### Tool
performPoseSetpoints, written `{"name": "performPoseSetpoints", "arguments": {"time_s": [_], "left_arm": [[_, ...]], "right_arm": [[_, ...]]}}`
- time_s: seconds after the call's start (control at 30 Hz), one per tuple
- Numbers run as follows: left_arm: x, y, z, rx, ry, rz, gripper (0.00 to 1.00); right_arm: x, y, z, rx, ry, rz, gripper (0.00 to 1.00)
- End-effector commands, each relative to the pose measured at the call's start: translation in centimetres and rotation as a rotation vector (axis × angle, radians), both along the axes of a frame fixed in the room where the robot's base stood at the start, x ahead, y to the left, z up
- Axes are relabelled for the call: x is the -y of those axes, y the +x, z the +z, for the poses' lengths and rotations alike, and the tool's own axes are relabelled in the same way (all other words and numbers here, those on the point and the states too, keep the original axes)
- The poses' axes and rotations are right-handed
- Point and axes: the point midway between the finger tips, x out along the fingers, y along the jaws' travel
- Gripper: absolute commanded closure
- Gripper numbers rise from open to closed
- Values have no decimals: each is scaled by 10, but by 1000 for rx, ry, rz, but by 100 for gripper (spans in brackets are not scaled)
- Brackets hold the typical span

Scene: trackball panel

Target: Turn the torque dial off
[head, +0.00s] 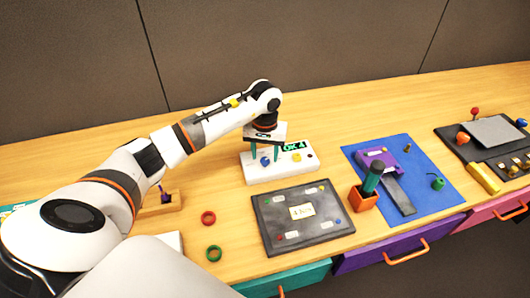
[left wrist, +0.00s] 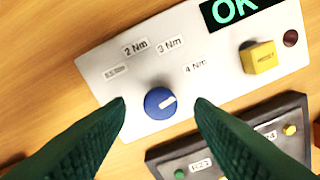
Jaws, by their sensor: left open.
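The torque dial is a round blue knob with a white mark; it shows on the white panel in the head view (head: 265,161) and in the left wrist view (left wrist: 158,104). Its mark points right and slightly up, roughly toward the 4 Nm label (left wrist: 195,67). Labels 2 Nm and 3 Nm stand above it, and a blurred label sits to its left. My left gripper (head: 264,151) is over the panel, open and empty. Its green fingertips (left wrist: 160,104) show on either side of the dial, apart from it in the picture. My right gripper is not in view.
The white panel (head: 252,178) also carries a yellow button (left wrist: 260,57), a dark red round part (left wrist: 291,38) and a green-lit display (head: 293,146). A dark board (head: 265,235) lies in front. A blue mat (head: 430,165) with tools is at right. Red and green rings (head: 208,217) lie left.

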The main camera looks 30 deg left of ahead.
Motion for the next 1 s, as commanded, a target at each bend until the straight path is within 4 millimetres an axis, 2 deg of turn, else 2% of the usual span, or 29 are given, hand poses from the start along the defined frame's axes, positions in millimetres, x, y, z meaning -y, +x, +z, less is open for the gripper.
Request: {"name": "performPoseSetpoints", "arguments": {"time_s": [0.1,0.2,0.47,0.73,1.0], "left_arm": [[0,0,-10,-1,0,0,52],[0,0,-15,0,0,0,52],[0,0,-16,1,0,0,52],[0,0,-15,1,0,0,96],[0,0,-16,1,0,27,96]], "right_arm": [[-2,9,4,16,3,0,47],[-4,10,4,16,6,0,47],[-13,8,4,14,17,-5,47],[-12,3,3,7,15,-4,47],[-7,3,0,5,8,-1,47]]}}
